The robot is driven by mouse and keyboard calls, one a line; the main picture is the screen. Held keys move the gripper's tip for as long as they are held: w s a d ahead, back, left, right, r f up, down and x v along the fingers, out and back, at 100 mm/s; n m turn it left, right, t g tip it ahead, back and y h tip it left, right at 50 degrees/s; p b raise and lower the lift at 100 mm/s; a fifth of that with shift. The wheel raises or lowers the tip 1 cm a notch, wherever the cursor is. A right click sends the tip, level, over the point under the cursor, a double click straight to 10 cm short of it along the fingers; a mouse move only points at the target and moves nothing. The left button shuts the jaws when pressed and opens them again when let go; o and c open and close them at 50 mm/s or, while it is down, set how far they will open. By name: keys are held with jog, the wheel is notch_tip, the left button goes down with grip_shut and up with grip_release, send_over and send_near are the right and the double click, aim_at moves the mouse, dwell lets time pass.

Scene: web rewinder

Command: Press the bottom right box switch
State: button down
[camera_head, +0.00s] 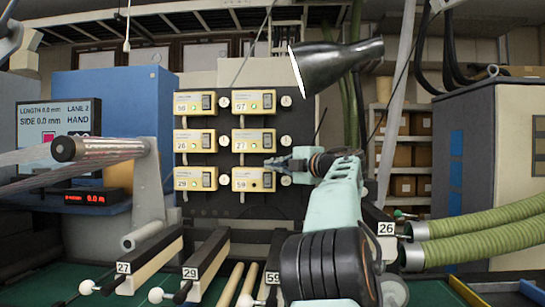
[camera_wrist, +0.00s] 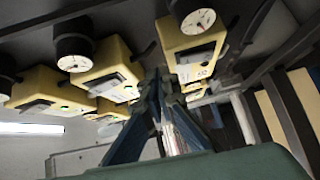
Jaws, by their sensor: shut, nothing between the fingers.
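Six yellow switch boxes are mounted on a dark panel (camera_head: 225,212) in two columns and three rows. The bottom right box (camera_head: 240,186), labelled 59, is in the lowest row of the right column. Its switch is the dark rocker (camera_head: 267,180) on its right side. My gripper (camera_head: 271,163) is shut and empty, in front of the panel near the upper edge of that box. In the wrist view my gripper (camera_wrist: 160,80) points towards several yellow boxes. I cannot tell there which box is nearest or whether the fingers touch one.
Small round gauges (camera_head: 286,181) sit beside the boxes. A dark lamp shade (camera_head: 340,65) hangs above my arm. A roller (camera_head: 100,149) on a grey arm stands at the left. Green hoses (camera_head: 480,228) and a cabinet (camera_head: 495,140) are at the right.

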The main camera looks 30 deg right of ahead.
jog(key=shift+r, duration=1.75)
jog(key=shift+s+a, duration=0.1)
jog(key=shift+s, duration=0.1)
